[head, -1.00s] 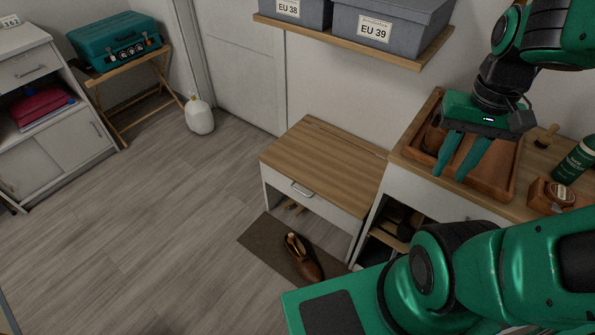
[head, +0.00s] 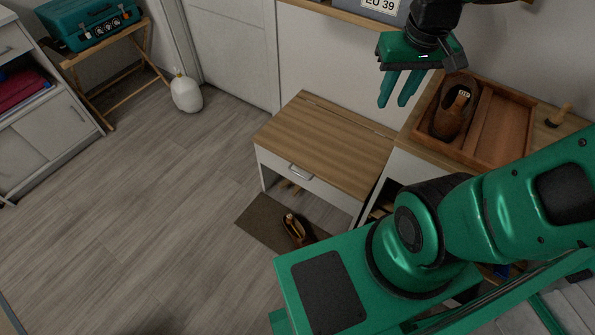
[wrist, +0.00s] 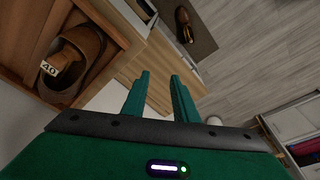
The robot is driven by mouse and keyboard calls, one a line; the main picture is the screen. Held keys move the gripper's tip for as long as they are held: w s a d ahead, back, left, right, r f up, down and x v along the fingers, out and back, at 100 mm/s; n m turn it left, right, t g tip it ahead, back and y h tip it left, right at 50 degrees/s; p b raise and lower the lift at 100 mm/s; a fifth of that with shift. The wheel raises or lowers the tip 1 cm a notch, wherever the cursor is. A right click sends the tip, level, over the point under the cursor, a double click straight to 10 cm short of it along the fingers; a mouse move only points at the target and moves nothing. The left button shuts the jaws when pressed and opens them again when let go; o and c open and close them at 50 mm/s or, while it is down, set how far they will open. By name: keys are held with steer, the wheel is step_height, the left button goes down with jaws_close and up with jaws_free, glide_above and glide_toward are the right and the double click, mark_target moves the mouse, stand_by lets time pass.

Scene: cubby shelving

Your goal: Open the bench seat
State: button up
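The bench (head: 325,145) has a wooden seat top that lies flat and closed, with a white front panel and a metal handle (head: 299,171) on that front. The bench seat also shows in the wrist view (wrist: 155,75), partly behind my fingers. My gripper (head: 398,103) is in the air above and to the right of the bench, near the wall. Its two green fingers are apart with nothing between them; the wrist view (wrist: 160,80) shows the same gap.
A wooden tray (head: 503,160) holding a brown shoe (head: 452,112) sits on the cabinet right of the bench. A shelf with grey boxes is above. A brown shoe (head: 295,229) stands on a dark mat (head: 262,222) before the bench.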

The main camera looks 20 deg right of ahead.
steer(key=w+a+f+n+t, duration=0.1)
steer(key=w+a+f+n, duration=0.3)
steer(key=w, duration=0.3)
steer(key=w+a+f+n, duration=0.1)
steer(key=w+a+f, duration=0.3)
steer(key=w+a, duration=0.3)
steer(key=w+f+n, duration=0.1)
steer(key=w+f, duration=0.1)
steer(key=f, duration=1.1)
steer(key=w+a+f+n+g, duration=0.1)
steer(key=w+f+n, duration=0.1)
steer(key=f, duration=1.2)
steer(key=w+a+f+n, duration=0.1)
steer(key=w+f+n, duration=0.1)
steer(key=f, duration=1.2)
steer(key=shift+w+a+f+g+h, duration=0.15)
steer(key=shift+w+a+g+h, duration=0.1)
steer(key=shift+w+g+h, duration=0.15)
jaws_close()
